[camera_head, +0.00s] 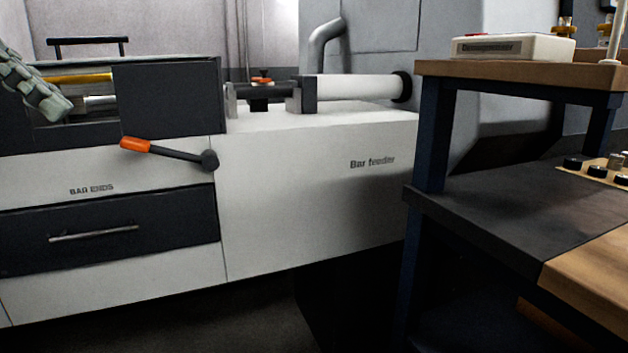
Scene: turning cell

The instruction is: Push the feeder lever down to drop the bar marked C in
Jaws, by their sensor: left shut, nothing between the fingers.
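The feeder lever (175,153) is on the front of the white bar feeder (320,190), left of centre. Its orange grip points left and slightly up from a dark round pivot. A brass-coloured bar (80,78) and a silver bar (100,100) lie in the open dark magazine (170,95) above it. No letter C is readable on either bar. My left gripper (55,106) is at the far left, in front of the magazine opening, shut and empty. It is left of and above the orange grip, apart from it. My right gripper is out of view.
A dark drawer (110,232) labelled BAR ENDS, with a metal handle, is below the lever. A feed tube (355,88) lies on the feeder top. At right stands a workbench (480,205) with a raised shelf (520,76). The space in front of the lever looks clear.

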